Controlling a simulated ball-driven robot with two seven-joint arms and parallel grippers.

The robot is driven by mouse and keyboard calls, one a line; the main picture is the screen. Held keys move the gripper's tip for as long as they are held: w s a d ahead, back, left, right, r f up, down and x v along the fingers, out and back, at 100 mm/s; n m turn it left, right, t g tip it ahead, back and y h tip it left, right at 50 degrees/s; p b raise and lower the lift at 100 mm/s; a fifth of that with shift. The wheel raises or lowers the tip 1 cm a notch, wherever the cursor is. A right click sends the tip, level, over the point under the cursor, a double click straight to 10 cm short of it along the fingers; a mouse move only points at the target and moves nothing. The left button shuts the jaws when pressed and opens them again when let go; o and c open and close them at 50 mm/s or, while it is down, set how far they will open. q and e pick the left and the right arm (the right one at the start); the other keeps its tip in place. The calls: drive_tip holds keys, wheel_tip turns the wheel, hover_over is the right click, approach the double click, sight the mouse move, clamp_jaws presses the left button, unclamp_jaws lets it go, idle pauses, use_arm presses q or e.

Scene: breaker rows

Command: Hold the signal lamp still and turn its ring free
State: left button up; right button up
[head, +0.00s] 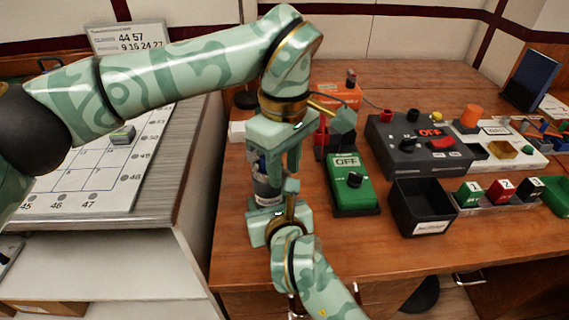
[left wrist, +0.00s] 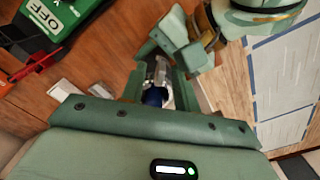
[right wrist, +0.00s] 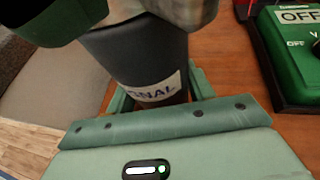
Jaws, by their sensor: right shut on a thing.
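The signal lamp (head: 266,188) is a dark upright cylinder with a white label near its foot, on the left part of the wooden table. My right gripper (head: 276,222) is shut on its lower body; the right wrist view shows the dark body (right wrist: 135,55) and part of the label close up. The greyish ring (right wrist: 182,8) at its top is partly cut off there. My left gripper (head: 273,165) points down from above, its fingers open and apart around the lamp's top. The left wrist view shows the lamp (left wrist: 155,95) between those fingers; contact cannot be told.
A green OFF switch box (head: 352,188) stands close to the right of the lamp. Beyond it are an open black bin (head: 420,205) and a dark grey control box (head: 415,135). An orange box (head: 335,97) stands behind. A numbered board (head: 95,165) lies left, across a gap.

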use_arm(q)
drive_tip(key=shift+f, duration=0.1)
clamp_jaws()
drive_tip(key=shift+w, duration=0.1)
drive_tip(key=shift+w+n, duration=0.95)
drive_tip(key=shift+n, duration=2.05)
drive_tip(key=shift+w+n, duration=0.9)
drive_tip(key=shift+n, duration=2.1)
drive_tip(key=shift+w+n, duration=0.95)
drive_tip(key=shift+n, duration=2.05)
